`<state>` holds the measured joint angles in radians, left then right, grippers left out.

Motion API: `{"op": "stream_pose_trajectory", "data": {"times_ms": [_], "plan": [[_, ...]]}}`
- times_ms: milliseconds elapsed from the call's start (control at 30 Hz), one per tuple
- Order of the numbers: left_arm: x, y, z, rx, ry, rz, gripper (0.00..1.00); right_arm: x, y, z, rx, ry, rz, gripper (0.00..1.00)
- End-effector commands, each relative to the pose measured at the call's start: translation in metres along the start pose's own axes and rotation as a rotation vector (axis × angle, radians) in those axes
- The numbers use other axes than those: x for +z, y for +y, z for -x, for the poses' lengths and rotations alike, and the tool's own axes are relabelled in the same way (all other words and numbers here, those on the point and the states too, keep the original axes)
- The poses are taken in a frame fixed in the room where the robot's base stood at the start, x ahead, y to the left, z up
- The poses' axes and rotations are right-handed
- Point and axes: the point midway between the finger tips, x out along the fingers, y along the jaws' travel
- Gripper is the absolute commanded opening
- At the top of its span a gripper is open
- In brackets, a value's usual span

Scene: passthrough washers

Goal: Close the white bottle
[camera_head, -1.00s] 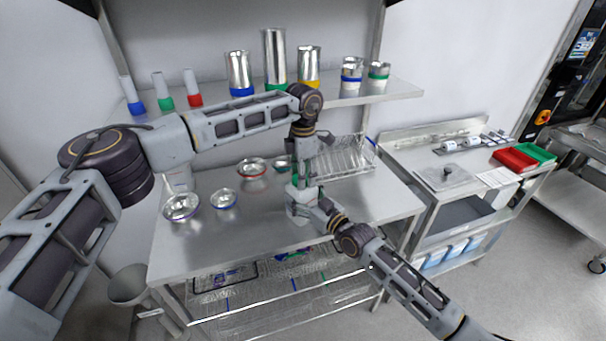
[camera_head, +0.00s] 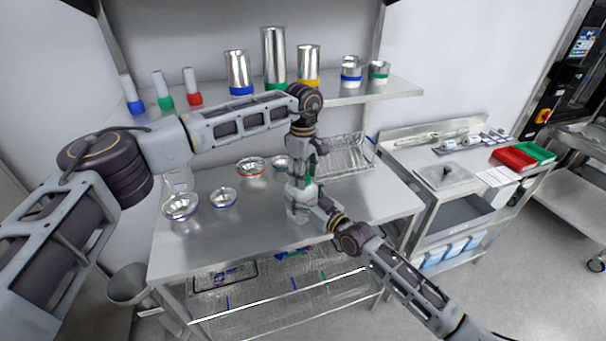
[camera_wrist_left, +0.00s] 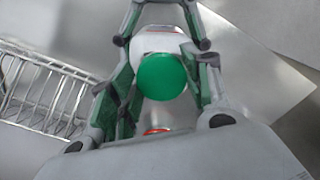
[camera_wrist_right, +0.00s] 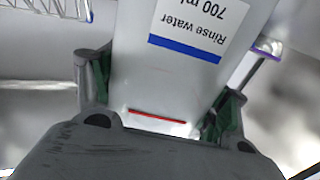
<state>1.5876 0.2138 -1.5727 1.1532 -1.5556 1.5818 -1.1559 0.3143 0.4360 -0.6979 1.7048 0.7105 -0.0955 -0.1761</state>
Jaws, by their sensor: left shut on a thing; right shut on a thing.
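The white bottle (camera_head: 297,207) stands upright near the front right of the steel table. In the right wrist view the bottle (camera_wrist_right: 185,85) carries a "Rinse water 700 ml" label with a blue stripe. My right gripper (camera_head: 313,207) is shut on the bottle's body from the right. My left gripper (camera_head: 309,176) points down just above the bottle's top. In the left wrist view it is shut on a round green cap (camera_wrist_left: 162,77), with the white bottle (camera_wrist_left: 158,41) close behind it. I cannot tell whether the cap touches the bottle's neck.
Metal bowls with coloured rims (camera_head: 181,206) stand on the left of the table. A wire rack (camera_head: 345,158) stands at the back right, near the left gripper. A shelf (camera_head: 400,87) with metal canisters runs above. A side table (camera_head: 425,160) is at the right.

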Motion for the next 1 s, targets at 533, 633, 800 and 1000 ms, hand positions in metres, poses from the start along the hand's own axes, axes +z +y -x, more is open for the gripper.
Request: {"op": "stream_pose_trajectory", "data": {"times_ms": [533, 633, 800, 1000], "plan": [[-0.0016, -0.0017, 0.0006, 0.003, 0.003, -0.437, 0.39, 0.0017, -0.0011, 0.0002, -0.001, -0.003, -0.001, 0.07], [-0.0018, -0.0021, 0.0005, 0.003, 0.003, -0.516, 0.39, 0.0016, -0.0011, 0.0002, -0.001, -0.003, 0.0, 0.07], [-0.0021, -0.0027, 0.0004, 0.003, 0.004, -0.653, 0.39, 0.0017, -0.0012, 0.0002, -0.002, -0.003, 0.0, 0.07], [-0.0024, -0.0034, 0.0003, 0.003, 0.004, -0.813, 0.39, 0.0016, -0.0013, 0.0002, -0.002, -0.003, 0.0, 0.07]]}}
